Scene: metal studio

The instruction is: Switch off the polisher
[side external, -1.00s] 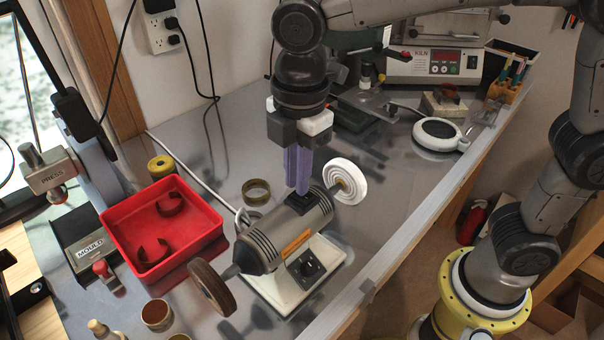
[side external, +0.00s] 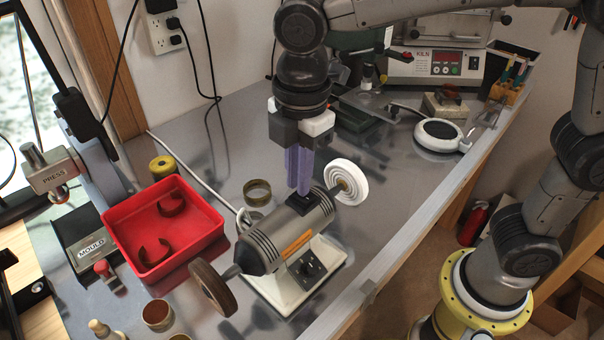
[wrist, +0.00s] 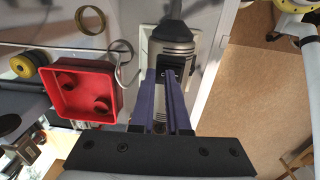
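The polisher (side external: 262,248) is a grey motor on a white base, with a brown wheel (side external: 212,288) at the near left end and a white buffing wheel (side external: 346,182) at the far right. A black box (side external: 298,205) sits on top of its body, and a dark dial (side external: 307,269) is on its base front. My gripper (side external: 299,190) points down with its purple fingertips at the black box. In the wrist view my gripper (wrist: 162,74) shows a narrow gap between its fingers, over this box (wrist: 183,71). Contact and the switch's position are not clear.
A red tray (side external: 206,238) with brown curved pieces stands left of the polisher. A brass ring (side external: 257,191) and a cable lie behind it. The kiln (side external: 432,64) and a round white device (side external: 438,135) are at the back right. The bench edge runs along the right.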

